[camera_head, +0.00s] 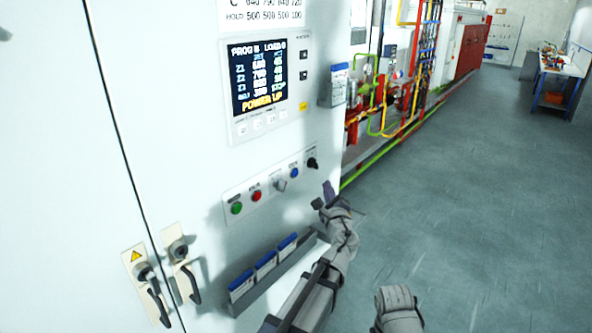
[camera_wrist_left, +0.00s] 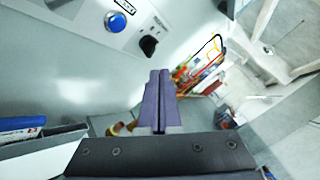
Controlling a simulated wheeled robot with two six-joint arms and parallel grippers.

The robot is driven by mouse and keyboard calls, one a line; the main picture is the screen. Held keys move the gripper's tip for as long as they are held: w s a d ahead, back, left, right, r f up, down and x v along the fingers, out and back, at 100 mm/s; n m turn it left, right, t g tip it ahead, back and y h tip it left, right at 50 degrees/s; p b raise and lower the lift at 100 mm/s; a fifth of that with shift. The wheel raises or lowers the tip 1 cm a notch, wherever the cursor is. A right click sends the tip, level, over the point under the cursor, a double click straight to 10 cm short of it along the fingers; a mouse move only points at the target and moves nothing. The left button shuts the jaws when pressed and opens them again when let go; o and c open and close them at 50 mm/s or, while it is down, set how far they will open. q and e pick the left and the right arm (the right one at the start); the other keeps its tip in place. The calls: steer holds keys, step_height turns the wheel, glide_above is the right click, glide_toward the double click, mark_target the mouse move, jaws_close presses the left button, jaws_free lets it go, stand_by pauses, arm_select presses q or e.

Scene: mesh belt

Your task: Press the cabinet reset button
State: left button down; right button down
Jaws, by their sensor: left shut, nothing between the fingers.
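The white cabinet (camera_head: 190,100) carries a light panel strip with a green button (camera_head: 236,208), a red button (camera_head: 256,195), a grey selector (camera_head: 281,185), a blue button (camera_head: 294,173) and a black knob (camera_head: 312,163). The labels are too small to read. The blue button (camera_wrist_left: 117,22) and black knob (camera_wrist_left: 148,45) also show in the left wrist view. My left gripper (camera_head: 328,190) is shut and empty, below and right of the black knob. Its purple fingers (camera_wrist_left: 158,78) lie together, apart from the blue button. My right gripper's fingers do not show.
A display (camera_head: 257,78) sits above the buttons. A holder with blue-topped booklets (camera_head: 265,265) juts out below them, close to my left arm. Two door handles (camera_head: 155,295) stick out at lower left. The floor (camera_head: 470,210) to the right is clear.

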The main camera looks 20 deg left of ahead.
mark_target(298, 171)
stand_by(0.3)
arm_select(q)
steer(key=w+a, duration=0.3)
steer(key=a, duration=0.5)
steer(key=shift+a, duration=0.15)
steer(key=shift+a, duration=0.1)
stand_by(2.1)
steer(key=shift+w+a, duration=0.15)
steer(key=shift+a, duration=0.15)
steer(key=shift+w+a, duration=0.15)
steer(key=shift+a, duration=0.3)
stand_by(0.9)
steer(key=shift+d, duration=0.1)
steer(key=shift+s+d, duration=0.35)
steer(key=shift+d, duration=0.4)
steer(key=shift+d, duration=0.1)
